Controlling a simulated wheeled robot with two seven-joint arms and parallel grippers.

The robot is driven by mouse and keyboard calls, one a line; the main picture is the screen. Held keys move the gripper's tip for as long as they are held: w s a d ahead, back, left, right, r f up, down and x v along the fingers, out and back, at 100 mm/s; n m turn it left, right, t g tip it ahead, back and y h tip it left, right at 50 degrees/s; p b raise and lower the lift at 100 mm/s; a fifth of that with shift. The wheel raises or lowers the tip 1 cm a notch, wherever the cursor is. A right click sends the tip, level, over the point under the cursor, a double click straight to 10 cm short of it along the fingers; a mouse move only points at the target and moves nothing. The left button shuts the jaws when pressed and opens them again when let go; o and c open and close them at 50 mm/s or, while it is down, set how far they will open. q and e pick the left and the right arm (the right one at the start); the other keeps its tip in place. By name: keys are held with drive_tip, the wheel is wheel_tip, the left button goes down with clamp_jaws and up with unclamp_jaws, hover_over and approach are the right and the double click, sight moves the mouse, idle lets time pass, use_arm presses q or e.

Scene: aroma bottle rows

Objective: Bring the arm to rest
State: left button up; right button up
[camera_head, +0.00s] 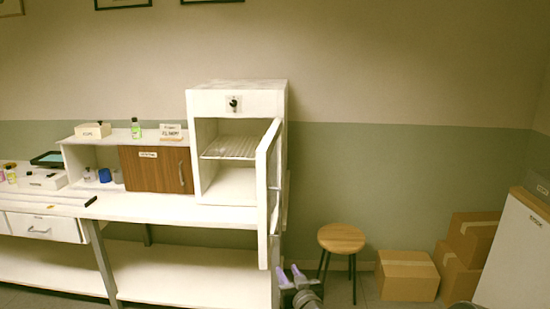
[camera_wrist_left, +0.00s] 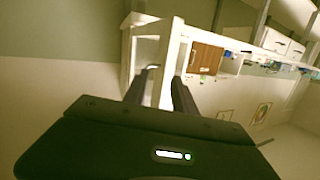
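My left gripper (camera_head: 289,273) is at the bottom middle of the head view, low in front of the open white door (camera_head: 268,190) and left of the stool. In the left wrist view its two dark fingers (camera_wrist_left: 161,84) stand apart with nothing between them. It is open and empty. The wrist view is tilted and shows the white cabinet and brown-fronted box (camera_wrist_left: 206,57) beyond the fingers. My right gripper is not in view.
The white cabinet (camera_head: 207,103) stands on the white bench (camera_head: 140,207), its inside shelf empty. A green bottle (camera_head: 136,128) stands on the shelf top. A round stool (camera_head: 341,238) and cardboard boxes (camera_head: 407,275) are at the right. Floor shows around the stool.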

use_arm(q)
drive_tip(key=s+a+f+m+g+h, duration=0.1)
drive_tip(key=s+a+f+g, duration=0.1)
drive_tip(key=a+f, duration=0.35)
drive_tip(key=s+a+f+g+h, duration=0.1)
drive_tip(key=s+a+f+h, duration=0.15)
drive_tip(key=f, duration=0.55)
drive_tip(key=s+a+f+g+h, duration=0.1)
drive_tip(key=s+a+f+g, duration=0.15)
drive_tip(key=s+f, duration=0.5)
drive_tip(key=s+a+f+g+h, duration=0.1)
drive_tip(key=s+f+g, duration=0.2)
drive_tip(key=s+f, duration=0.4)
drive_tip(key=s+f+g+h, duration=0.1)
drive_tip(key=s+g+h, duration=0.2)
drive_tip(key=s, duration=2.6)
drive_tip(key=g, duration=0.3)
drive_tip(key=shift+w+d+g+h, duration=0.1)
drive_tip(key=shift+g+h, duration=0.15)
